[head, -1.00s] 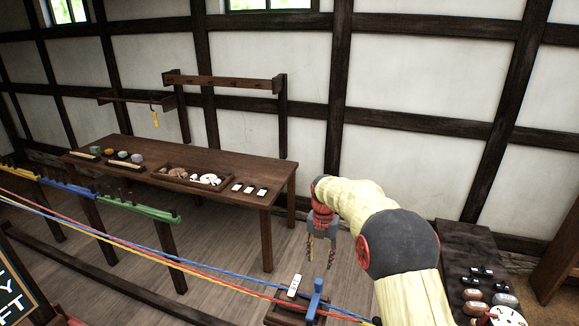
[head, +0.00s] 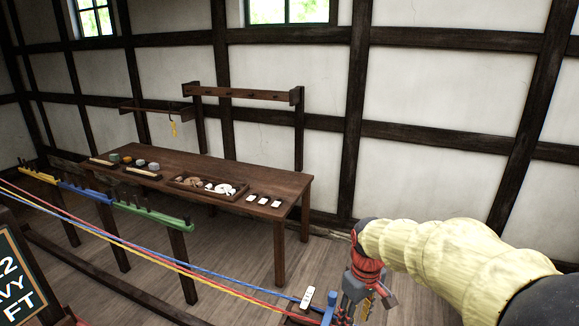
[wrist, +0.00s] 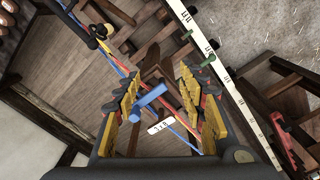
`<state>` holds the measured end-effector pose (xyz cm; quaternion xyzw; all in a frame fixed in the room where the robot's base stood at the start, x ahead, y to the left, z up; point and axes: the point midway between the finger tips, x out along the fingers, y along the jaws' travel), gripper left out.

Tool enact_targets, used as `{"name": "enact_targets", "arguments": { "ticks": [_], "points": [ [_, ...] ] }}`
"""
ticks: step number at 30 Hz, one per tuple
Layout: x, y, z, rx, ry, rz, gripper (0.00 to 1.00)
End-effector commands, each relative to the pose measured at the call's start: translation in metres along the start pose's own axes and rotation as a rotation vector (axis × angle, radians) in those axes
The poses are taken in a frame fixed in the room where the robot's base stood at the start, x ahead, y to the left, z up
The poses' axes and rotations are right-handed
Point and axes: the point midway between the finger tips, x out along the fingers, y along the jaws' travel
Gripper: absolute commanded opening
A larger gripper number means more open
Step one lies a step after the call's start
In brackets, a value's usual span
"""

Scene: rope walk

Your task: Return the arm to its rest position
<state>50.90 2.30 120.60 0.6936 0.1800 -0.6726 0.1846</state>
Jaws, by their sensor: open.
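My arm reaches in from the right in the head view, in a pale yellow padded sleeve. My gripper (head: 366,302) hangs at its end, fingers pointing down, near the bottom edge. In the wrist view my gripper (wrist: 160,103) shows two yellow-padded fingers spread apart with nothing between the pads. Beyond the fingers, lower down, are a blue T-shaped piece (wrist: 148,102) and a white tag (wrist: 161,127) with dark marks. The white tag also shows in the head view (head: 307,297), just left of my gripper.
A wooden table (head: 160,161) with a tray (head: 240,195), small pots and white cards stands behind. Floor between table and arm is clear.

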Motion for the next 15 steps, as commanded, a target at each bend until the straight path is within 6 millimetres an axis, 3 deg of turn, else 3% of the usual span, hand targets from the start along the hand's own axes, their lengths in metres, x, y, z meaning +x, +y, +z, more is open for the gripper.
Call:
{"name": "enact_targets", "arguments": {
  "ticks": [1,7,15],
  "points": [
    [-0.002,-0.008,0.018,0.079,0.020,0.010,0.41],
    [-0.012,-0.035,0.080,0.357,0.100,0.032,0.41],
    [-0.006,-0.070,0.155,0.505,0.233,0.060,0.41]
  ]
}}
